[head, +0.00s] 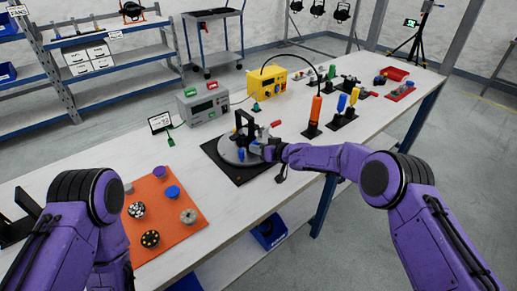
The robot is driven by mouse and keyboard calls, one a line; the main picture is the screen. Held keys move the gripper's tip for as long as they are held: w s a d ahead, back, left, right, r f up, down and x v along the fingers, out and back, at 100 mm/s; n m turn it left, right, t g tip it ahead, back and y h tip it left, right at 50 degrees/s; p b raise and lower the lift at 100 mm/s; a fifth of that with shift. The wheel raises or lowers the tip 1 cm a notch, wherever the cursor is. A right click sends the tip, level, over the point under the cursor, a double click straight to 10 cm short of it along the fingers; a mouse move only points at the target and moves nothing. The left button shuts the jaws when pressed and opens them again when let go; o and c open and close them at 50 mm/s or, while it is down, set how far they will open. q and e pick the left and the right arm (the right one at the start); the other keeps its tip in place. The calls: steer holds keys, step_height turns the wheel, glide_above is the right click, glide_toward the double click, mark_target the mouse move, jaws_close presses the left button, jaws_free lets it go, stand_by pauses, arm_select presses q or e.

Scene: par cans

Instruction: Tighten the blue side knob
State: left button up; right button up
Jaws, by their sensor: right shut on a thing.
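A grey round fixture (230,152) with an upright black bracket (245,124) stands on a black square mat (247,176) near the middle of the table. A red-tipped lever (275,124) sticks out at its right. My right gripper (264,152) reaches in from the right, low against the fixture's side. It is shut on the blue side knob (256,149), of which only a small bluish part shows; the fingers hide the rest. My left gripper (18,218) is a dark shape at the left edge, away from the fixture; its jaw opening is unclear.
An orange mat (165,240) with several knobs lies at the front left. Behind the fixture stand a grey box (203,103) and a yellow box (267,84). An orange-handled tool (315,112) and a stand with blue and yellow handles (344,112) are at the right.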

steer(key=shift+d, duration=0.1)
steer(key=o, duration=1.1)
steer(key=shift+c, duration=0.2)
steer(key=b+v, duration=0.1)
steer(key=v, duration=0.9)
steer(key=shift+s+d, duration=0.2)
steer(key=shift+s, duration=0.05)
